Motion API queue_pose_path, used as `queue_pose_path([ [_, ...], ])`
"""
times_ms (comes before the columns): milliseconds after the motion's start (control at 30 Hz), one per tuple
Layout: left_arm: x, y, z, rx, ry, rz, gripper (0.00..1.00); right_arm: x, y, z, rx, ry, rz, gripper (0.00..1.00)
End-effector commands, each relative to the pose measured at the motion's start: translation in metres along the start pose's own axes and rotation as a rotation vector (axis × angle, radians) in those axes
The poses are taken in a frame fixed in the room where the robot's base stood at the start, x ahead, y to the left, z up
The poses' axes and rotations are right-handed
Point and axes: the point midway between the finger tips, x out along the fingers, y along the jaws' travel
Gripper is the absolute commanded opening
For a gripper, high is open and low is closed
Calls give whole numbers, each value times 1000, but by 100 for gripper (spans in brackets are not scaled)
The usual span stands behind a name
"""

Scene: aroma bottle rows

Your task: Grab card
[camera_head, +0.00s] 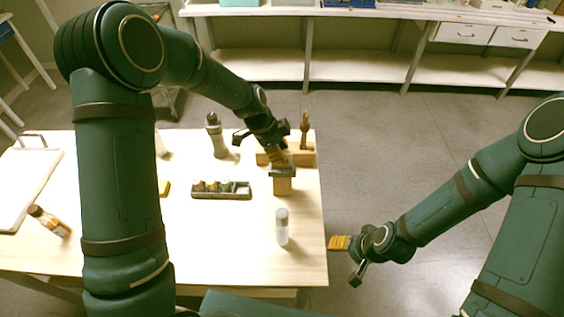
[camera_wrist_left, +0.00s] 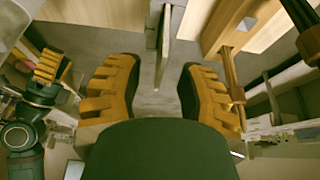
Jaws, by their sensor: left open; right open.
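My left gripper (camera_head: 277,156) is over the right part of the table, just above and behind a small wooden block with a grey slab (camera_head: 283,171) on top. In the left wrist view its yellow-padded fingers (camera_wrist_left: 160,75) are spread apart. A thin grey plate (camera_wrist_left: 163,48), seen nearly edge-on, lies in line with the gap between them; it may be the card. I see no contact with either finger. My right gripper (camera_head: 347,258) is open and empty, beyond the table's right edge; it also shows in the left wrist view (camera_wrist_left: 48,68).
A dark tray of small bottles (camera_head: 221,189), a clear bottle (camera_head: 282,228) and a grey bottle (camera_head: 216,136) stand on the table (camera_head: 210,250). A wooden stand (camera_head: 303,157) is behind the gripper. An amber bottle (camera_head: 48,220) is at left.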

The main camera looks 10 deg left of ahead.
Motion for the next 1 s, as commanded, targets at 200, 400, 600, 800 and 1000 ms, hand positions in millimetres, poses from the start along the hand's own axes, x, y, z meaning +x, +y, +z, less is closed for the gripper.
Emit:
queue_pose_path([
  [200,27,1,1,0,-1,1,38,-2,0,0,0,0,-1,65],
  [400,30,0,1,0,0,-1,38,-2,0,0,0,0,-1,65],
  [600,30,0,1,0,0,-1,9,-2,0,0,0,0,-1,65],
  [800,30,0,1,0,0,0,0,-2,0,0,0,0,0,65],
  [1000,30,0,1,0,0,0,0,-2,0,0,0,0,0,65],
])
